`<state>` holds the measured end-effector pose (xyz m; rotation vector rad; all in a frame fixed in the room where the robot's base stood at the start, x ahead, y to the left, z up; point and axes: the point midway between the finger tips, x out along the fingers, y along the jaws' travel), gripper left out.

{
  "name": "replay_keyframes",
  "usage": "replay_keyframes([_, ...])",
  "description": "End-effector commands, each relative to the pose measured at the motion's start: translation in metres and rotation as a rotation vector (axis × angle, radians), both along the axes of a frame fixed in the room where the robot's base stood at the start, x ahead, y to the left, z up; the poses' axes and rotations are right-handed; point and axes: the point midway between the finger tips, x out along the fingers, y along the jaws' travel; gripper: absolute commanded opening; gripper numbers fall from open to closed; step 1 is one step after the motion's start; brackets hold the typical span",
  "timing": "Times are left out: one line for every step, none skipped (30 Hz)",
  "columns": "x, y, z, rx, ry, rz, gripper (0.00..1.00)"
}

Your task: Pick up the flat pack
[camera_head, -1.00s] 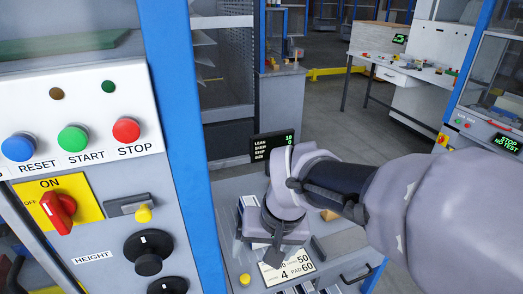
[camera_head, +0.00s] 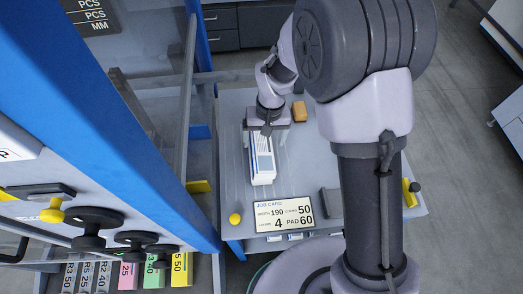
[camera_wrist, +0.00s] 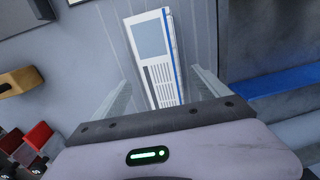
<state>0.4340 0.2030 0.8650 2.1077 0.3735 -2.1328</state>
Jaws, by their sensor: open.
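The flat pack (camera_head: 262,163) looks like a white, narrow stack with a blue stripe and printed text, lying on the grey work table (camera_head: 232,128). My gripper (camera_head: 263,133) is above its far end in the head view and hides that end. In the wrist view the pack (camera_wrist: 152,50) lies between the two fingers of my open gripper (camera_wrist: 160,88), slightly tilted in the picture. Its near end is hidden by the gripper body. I see no clear contact between fingers and pack.
A job card (camera_head: 284,214) lies at the table's near edge, with a yellow knob (camera_head: 235,219) to its left. A tan block (camera_head: 299,111) stands right of my gripper. A blue machine post (camera_head: 130,130) rises left of the table. Colored blocks (camera_wrist: 33,142) show in the wrist view.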

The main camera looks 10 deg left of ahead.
Motion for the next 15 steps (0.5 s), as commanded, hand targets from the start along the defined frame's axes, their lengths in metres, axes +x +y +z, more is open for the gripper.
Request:
replay_keyframes([0.000,0.001,-0.006,0.000,0.000,0.000,0.85])
replay_keyframes([0.000,0.001,-0.010,0.000,0.001,0.000,0.85])
replay_keyframes([0.000,0.002,-0.016,0.000,0.001,0.000,0.85])
replay_keyframes([0.000,0.003,-0.023,0.000,0.001,0.000,0.85])
replay_keyframes([0.000,0.004,-0.030,0.000,0.001,0.001,0.85])
replay_keyframes([0.000,0.005,-0.039,0.000,0.002,0.001,0.85])
replay_keyframes([0.000,0.005,-0.045,-0.001,0.002,0.001,0.85])
replay_keyframes([0.000,0.006,-0.049,-0.001,0.002,0.001,0.85])
replay_keyframes([0.000,0.006,-0.053,-0.001,0.001,0.001,0.85])
replay_keyframes([0.000,0.007,-0.053,0.000,0.000,0.001,0.85])
replay_keyframes([0.000,0.007,-0.052,0.000,0.000,0.000,0.85])
replay_keyframes([0.000,0.007,-0.051,0.000,0.000,0.000,0.85])
replay_keyframes([0.000,0.007,-0.050,0.000,-0.001,0.000,0.85])
replay_keyframes([0.000,0.007,-0.050,0.000,-0.001,0.000,0.85])
replay_keyframes([0.000,0.007,-0.050,0.000,0.000,0.000,0.83])
